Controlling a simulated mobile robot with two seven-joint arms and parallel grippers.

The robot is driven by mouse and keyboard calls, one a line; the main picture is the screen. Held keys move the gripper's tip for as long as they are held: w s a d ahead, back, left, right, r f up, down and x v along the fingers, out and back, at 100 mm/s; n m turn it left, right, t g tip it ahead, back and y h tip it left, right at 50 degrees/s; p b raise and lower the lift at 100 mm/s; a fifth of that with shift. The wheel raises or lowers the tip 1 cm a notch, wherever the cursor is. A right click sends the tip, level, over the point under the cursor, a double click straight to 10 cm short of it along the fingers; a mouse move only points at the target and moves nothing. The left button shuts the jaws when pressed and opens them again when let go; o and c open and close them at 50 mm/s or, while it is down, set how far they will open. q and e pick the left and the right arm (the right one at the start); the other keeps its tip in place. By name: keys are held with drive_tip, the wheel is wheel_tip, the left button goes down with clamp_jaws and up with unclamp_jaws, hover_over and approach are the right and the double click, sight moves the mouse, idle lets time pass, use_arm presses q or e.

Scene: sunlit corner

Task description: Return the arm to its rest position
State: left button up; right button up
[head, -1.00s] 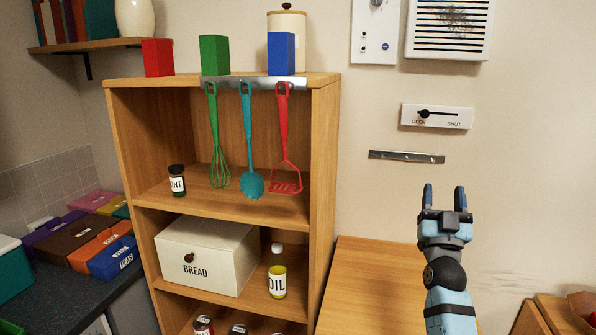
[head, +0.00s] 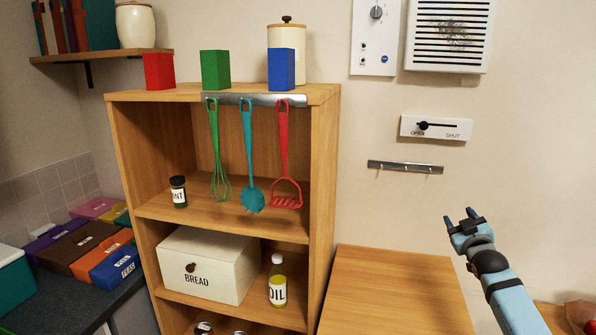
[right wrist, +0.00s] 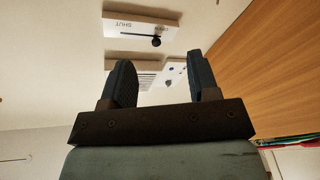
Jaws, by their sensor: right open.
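My right gripper (head: 464,219) is at the right of the head view, in front of the bare wall. Its fingers are apart with nothing between them. In the right wrist view the two fingers (right wrist: 165,85) also stand apart and empty, pointing toward the wall fittings. My left gripper is in neither view.
A wooden shelf unit (head: 325,190) stands left of my right arm, with hanging utensils, a bread box (head: 210,264) and an oil bottle (head: 277,280). A wooden tabletop (head: 395,290) is beside it. The OPEN/SHUT slider (head: 436,128) and a hook rail (head: 405,167) are on the wall.

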drive_tip(key=s+a+f+g, duration=0.2)
drive_tip(key=s+a+f, duration=0.2)
drive_tip(key=f, duration=0.5)
drive_tip(key=s+a+f+g+y, duration=0.1)
drive_tip(key=s+a+f, duration=0.3)
drive_tip(key=s+f, duration=0.4)
drive_tip(key=s+a+f+m+g, duration=0.1)
drive_tip(key=s+a+f+g, duration=0.1)
drive_tip(key=s+f, duration=0.5)
drive_tip(key=shift+a+f+g, duration=0.2)
drive_tip(key=shift+a+f, duration=0.25)
drive_tip(key=shift+f, duration=0.2)
drive_tip(key=shift+a+f+g, duration=0.2)
drive_tip(key=shift+a+f, duration=0.25)
drive_tip(key=shift+f, duration=0.2)
drive_tip(key=s+a+f+g+y, duration=0.1)
drive_tip(key=s+a, duration=0.3)
drive_tip(key=s, duration=0.6)
drive_tip(key=s+a+f+g, duration=0.1)
drive_tip(key=s+a+f, duration=0.2)
drive_tip(key=s, duration=0.7)
drive_tip(key=s+a+f+m+g+y, duration=0.1)
drive_tip(key=s+a+f, duration=0.3)
drive_tip(key=s, duration=0.6)
drive_tip(key=shift+s+a+f+y, duration=0.15)
drive_tip(key=shift+a+f+y, duration=0.1)
drive_tip(key=shift+a+y, duration=0.1)
drive_tip(key=shift+o, duration=0.2)
